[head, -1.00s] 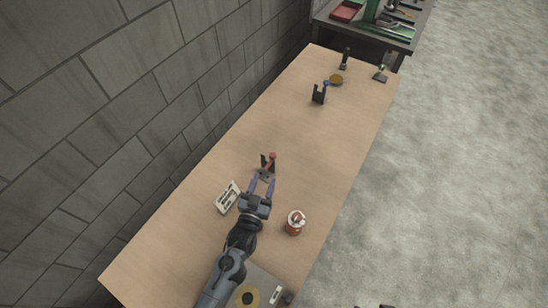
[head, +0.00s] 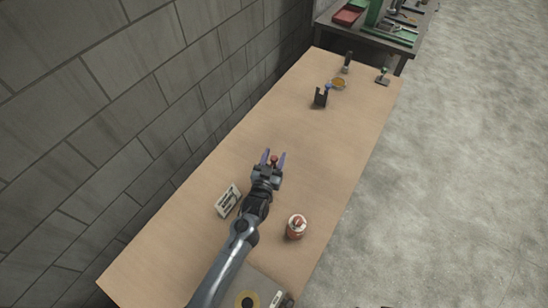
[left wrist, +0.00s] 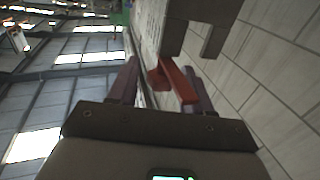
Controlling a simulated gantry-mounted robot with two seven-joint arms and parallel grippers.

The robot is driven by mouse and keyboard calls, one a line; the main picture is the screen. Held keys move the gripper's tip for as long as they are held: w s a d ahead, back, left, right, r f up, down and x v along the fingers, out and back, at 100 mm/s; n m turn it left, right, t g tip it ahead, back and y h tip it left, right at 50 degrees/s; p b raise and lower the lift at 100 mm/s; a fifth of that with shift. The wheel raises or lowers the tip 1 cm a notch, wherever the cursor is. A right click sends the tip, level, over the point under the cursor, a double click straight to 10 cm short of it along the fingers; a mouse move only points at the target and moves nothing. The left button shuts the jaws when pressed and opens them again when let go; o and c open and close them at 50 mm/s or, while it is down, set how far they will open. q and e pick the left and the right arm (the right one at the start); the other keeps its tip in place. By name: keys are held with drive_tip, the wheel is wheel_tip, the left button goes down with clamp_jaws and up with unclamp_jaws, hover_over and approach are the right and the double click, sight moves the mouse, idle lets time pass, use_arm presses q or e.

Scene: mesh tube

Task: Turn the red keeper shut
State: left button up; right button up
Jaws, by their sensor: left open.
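The red keeper (head: 274,159) shows as a small red knob between the fingertips of my left gripper (head: 273,157) in the head view. The gripper is open, one purple finger on each side. In the left wrist view the red keeper (left wrist: 178,82) is an angled bar between the open fingers, close to the right one. I cannot tell whether it touches that finger. A dark bracket (left wrist: 190,35) stands just beyond it. In the head view my gripper hides most of this bracket. My right gripper is not in view.
A white lettered card (head: 228,200) lies left of my arm and a red-and-white can (head: 296,227) stands right of it. A dark holder with a blue part (head: 321,97) and an amber dish (head: 338,83) are farther back.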

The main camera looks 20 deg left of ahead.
use_arm(q)
drive_tip(key=c, duration=0.9)
